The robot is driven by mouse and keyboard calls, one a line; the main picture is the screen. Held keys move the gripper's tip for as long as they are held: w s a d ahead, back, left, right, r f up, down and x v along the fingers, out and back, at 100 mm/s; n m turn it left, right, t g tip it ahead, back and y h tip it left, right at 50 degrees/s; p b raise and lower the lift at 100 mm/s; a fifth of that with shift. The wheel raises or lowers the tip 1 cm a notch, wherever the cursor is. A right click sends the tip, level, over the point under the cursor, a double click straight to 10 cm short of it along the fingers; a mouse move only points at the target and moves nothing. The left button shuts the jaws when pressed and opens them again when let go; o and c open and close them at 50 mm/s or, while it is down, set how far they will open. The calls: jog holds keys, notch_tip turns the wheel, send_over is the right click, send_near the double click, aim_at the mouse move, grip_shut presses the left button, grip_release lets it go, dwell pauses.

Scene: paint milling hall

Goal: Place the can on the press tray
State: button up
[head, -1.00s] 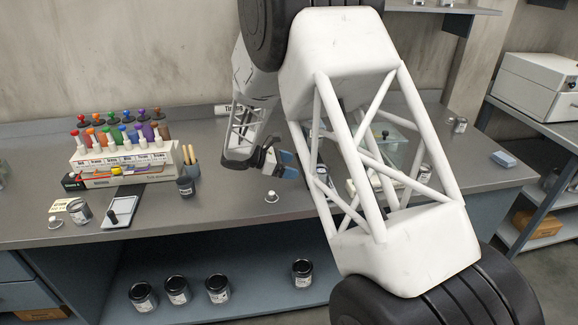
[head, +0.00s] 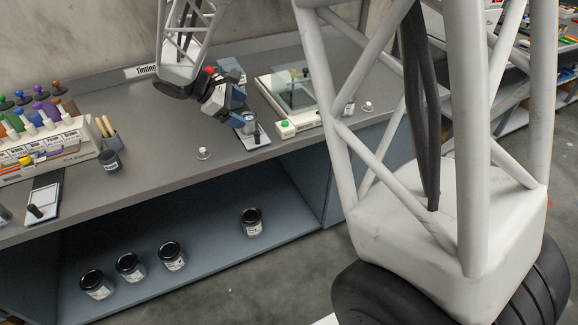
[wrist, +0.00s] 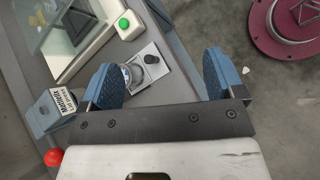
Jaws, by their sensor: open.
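The blue lid press (wrist: 51,112) with a red knob is beside my gripper.
A glass-topped box (head: 290,97) with a green button stands right of the tray. A brush cup (head: 110,161) and colourant rack (head: 45,147) are at left. Several dark cans (head: 130,267) stand on the lower shelf. The bench between is mostly clear.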

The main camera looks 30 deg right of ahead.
jog(key=s+r+m+t+y, duration=0.1)
jog(key=s+r+m+y, duration=0.1)
jog(key=s, duration=0.9)
jog(key=s+r+m+t+y, duration=0.1)
jog(key=s+r+m+y, duration=0.2)
jog(key=s+m, duration=0.3)
jog(key=s+r+m+t+y, duration=0.2)
jog(key=s+m+y, duration=0.2)
jog(key=s, duration=1.2)
jog(key=shift+a+r, duration=0.4)
jog(key=shift+a, duration=0.05)
